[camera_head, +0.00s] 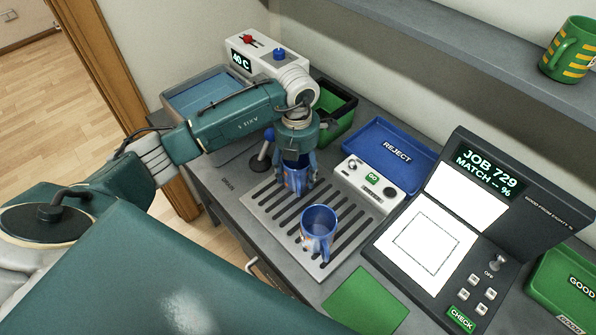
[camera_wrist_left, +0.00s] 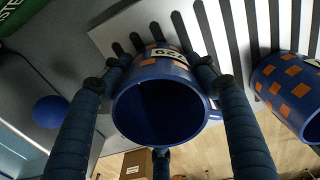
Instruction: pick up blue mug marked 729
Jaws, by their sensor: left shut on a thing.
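A blue mug with orange squares (camera_head: 293,181) stands on the slotted grey grate (camera_head: 262,199). My left gripper (camera_head: 297,176) comes down over it with its fingers around its sides. In the left wrist view this mug (camera_wrist_left: 160,110) sits between the fingers, open mouth toward the camera. The gripper is shut on it. Its white label is partly visible, and I cannot read the number surely. A second blue mug (camera_head: 318,220) with orange marks stands nearer on the grate, apart from the gripper. It also shows at the right of the left wrist view (camera_wrist_left: 290,85). My right gripper is not in view.
A blue REJECT tray (camera_head: 397,148), a small white control box (camera_head: 367,186) and a black JOB 729 machine (camera_head: 440,225) stand to the right. A green mat (camera_head: 365,300) lies in front. A green striped mug (camera_head: 571,50) is on the shelf.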

